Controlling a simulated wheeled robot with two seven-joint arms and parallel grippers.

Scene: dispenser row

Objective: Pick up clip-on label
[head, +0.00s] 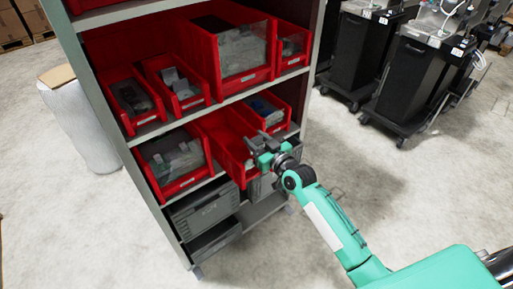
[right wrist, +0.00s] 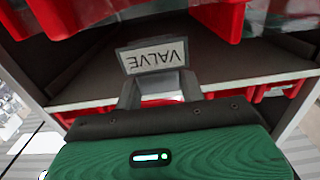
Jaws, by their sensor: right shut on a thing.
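The clip-on label (right wrist: 152,56) is a small grey plate with the word VALVE, upside down in the right wrist view. My right gripper (right wrist: 157,88) is shut on it, and the plate stands out beyond the fingertips. In the head view my right gripper (head: 266,147) is at the front of the shelf, by the right side of a red bin (head: 232,155) on the lower shelf. The label cannot be made out in the head view. I cannot tell whether it touches a bin or the shelf. My left gripper is not in view.
The grey shelf rack (head: 103,113) holds several red bins, some with clear fronts, and grey crates (head: 203,210) at the bottom. A white cylinder (head: 82,125) stands left of it. Black wheeled carts (head: 417,75) stand at the back right. The floor in front is clear.

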